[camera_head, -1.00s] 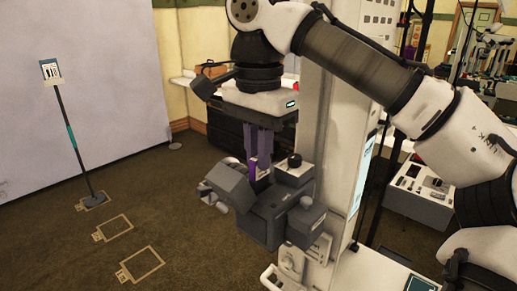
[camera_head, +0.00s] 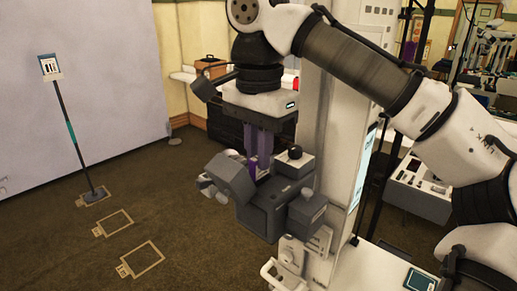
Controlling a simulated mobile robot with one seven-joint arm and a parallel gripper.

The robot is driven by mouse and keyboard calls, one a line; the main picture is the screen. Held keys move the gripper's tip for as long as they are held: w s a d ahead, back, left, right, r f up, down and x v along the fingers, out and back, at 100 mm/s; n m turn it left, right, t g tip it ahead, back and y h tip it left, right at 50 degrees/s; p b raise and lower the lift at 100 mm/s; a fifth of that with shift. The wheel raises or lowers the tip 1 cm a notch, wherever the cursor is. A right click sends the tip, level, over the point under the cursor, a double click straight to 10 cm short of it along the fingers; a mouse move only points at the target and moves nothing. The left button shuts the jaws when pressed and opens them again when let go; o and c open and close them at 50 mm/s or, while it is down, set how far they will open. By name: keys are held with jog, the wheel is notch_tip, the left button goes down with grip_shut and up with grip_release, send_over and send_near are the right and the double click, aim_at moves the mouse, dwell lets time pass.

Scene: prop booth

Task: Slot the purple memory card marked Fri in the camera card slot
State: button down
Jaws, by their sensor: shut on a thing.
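My gripper (camera_head: 259,158) points straight down from my arm and is shut on the purple memory card (camera_head: 252,168). Only a small strip of the card shows between and beside the fingers. The mark on it cannot be read. The card is at the grey camera (camera_head: 268,212), at its top behind the left-hand housing. The camera is mounted on the white column. The slot itself is hidden behind the camera body and my fingers, so I cannot tell how deep the card sits.
A stand with a sign (camera_head: 70,130) is on the floor at left, near taped floor outlines (camera_head: 145,262). A brown box (camera_head: 211,68) sits on a white counter behind my gripper. A grey case (camera_head: 420,190) with small items is at right. The floor at left is mostly clear.

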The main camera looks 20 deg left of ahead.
jog(key=shift+f, duration=0.1)
jog(key=shift+f+b, duration=0.35)
jog(key=shift+f, duration=0.3)
jog(key=c, duration=1.4)
grip_release()
jog(key=shift+o, duration=0.2)
